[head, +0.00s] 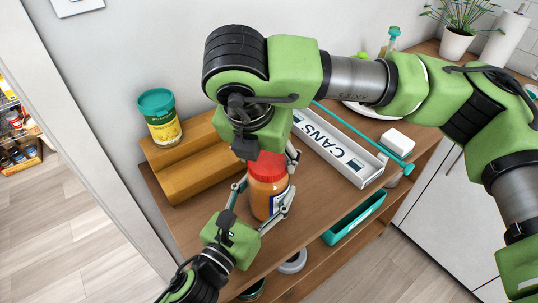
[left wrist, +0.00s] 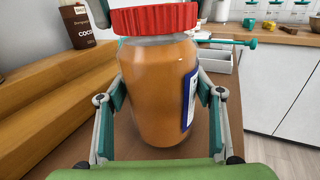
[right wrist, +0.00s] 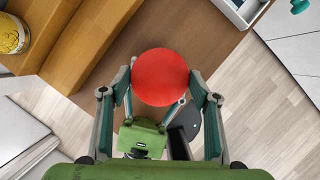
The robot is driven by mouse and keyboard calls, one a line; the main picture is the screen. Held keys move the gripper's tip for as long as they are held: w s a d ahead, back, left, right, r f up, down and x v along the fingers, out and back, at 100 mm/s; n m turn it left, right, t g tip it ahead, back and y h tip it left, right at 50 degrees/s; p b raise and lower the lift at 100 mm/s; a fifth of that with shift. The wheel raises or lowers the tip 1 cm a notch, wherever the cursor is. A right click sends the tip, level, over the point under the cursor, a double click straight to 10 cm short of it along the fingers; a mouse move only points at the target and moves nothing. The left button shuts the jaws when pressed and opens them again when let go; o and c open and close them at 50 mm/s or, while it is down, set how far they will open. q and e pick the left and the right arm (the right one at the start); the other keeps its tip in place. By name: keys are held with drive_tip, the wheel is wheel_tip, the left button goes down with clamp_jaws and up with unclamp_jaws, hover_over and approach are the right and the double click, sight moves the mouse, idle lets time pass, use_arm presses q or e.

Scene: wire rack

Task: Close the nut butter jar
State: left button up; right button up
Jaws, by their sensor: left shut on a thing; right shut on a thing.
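The nut butter jar (head: 265,204) stands upright on the wooden shelf top, orange-brown with a white and blue label. It fills the middle of the left wrist view (left wrist: 158,95). Its red lid (head: 268,167) sits on the mouth, level, with a pale neck band showing below it in the left wrist view. My left gripper (head: 262,196) is shut on the jar's body from the front. My right gripper (head: 270,166) reaches down from above and is shut on the lid, whose round top shows in the right wrist view (right wrist: 160,77). How tightly the lid is threaded cannot be told.
A stepped wooden riser (head: 185,165) with a teal-lidded canister (head: 160,118) stands left of the jar. A white CANS tray (head: 345,158), a teal rod (head: 352,128) and a white block (head: 397,141) lie to the right. A teal bin (head: 354,219) is on the lower shelf.

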drive_tip(key=m, duration=0.2)
drive_tip(key=m+h, duration=0.1)
drive_tip(key=m, duration=0.1)
drive_tip(key=shift+w+a+g+h, duration=0.1)
drive_tip(key=shift+a+g+h, duration=0.1)
drive_tip(key=shift+g+h, duration=0.15)
drive_tip(key=m, duration=0.2)
drive_tip(key=m+g+h, duration=0.1)
drive_tip(key=m, duration=0.1)
drive_tip(key=shift+w+m+g, duration=0.1)
drive_tip(key=shift+m+g, duration=0.15)
drive_tip(key=shift+m, duration=0.05)
drive_tip(key=o, duration=0.9)
drive_tip(key=shift+c, duration=0.2)
drive_tip(key=v, duration=1.2)
use_arm(q)
drive_tip(key=o, duration=2.3)
use_arm(e)
drive_tip(key=shift+d, duration=0.1)
